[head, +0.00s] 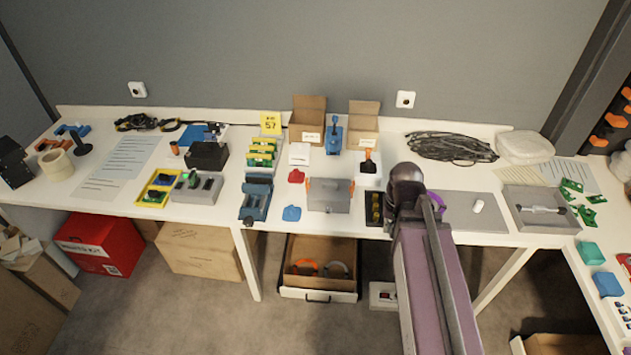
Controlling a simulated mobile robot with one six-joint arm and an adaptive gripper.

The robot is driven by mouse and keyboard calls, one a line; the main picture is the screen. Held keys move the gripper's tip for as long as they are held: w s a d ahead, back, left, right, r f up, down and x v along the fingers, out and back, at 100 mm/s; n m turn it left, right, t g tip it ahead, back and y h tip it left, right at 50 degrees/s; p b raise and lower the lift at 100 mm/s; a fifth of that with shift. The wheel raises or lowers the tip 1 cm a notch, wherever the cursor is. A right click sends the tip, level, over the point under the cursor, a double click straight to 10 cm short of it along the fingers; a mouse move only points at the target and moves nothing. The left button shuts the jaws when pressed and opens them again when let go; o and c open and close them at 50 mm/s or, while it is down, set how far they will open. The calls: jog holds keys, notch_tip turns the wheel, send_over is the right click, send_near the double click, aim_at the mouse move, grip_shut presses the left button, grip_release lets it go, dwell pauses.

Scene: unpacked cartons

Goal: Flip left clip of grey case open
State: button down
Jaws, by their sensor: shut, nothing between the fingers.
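The grey case (329,197) stands on the white table, right of the table's middle leg. It has an orange clip at each upper side. The left clip (308,185) is small in this view, and I cannot tell whether it is latched or raised. The right clip (352,187) is orange too. The case's lid looks closed. My arm reaches up from the bottom to the table edge, right of the case. I cannot make out my gripper's fingers.
A blue piece (291,213) and a red piece (296,176) lie left of the case. A dark tray with yellow round items (374,207) lies right of it, close to my arm. Open cardboard boxes (308,120) stand behind. An open drawer (318,295) sits below.

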jog(key=w+a+f+m+y+b, duration=0.1)
jog(key=w+a+m+y+b, duration=0.1)
jog(key=w+a+m, duration=0.3)
jog(key=w+a+f+m+y+b, duration=0.1)
jog(key=w+a+m+y, duration=0.15)
jog(key=w, duration=0.45)
jog(key=m+y+b, duration=0.3)
jog(key=m+y, duration=0.1)
jog(key=m, duration=0.5)
send_near(308, 184)
jog(key=d+r, duration=0.1)
jog(key=s+d+r, duration=0.1)
jog(key=shift+d+r, duration=0.1)
jog(key=shift+d, duration=0.25)
jog(key=shift+w+a+r+m, duration=0.15)
jog(key=shift+w+a+m, duration=0.1)
jog(key=shift+m, duration=0.2)
jog(key=shift+b+x, duration=1)
jog(key=shift+x, duration=0.35)
jog(key=shift+b+x, duration=2.5)
jog(key=shift+x, duration=1.15)
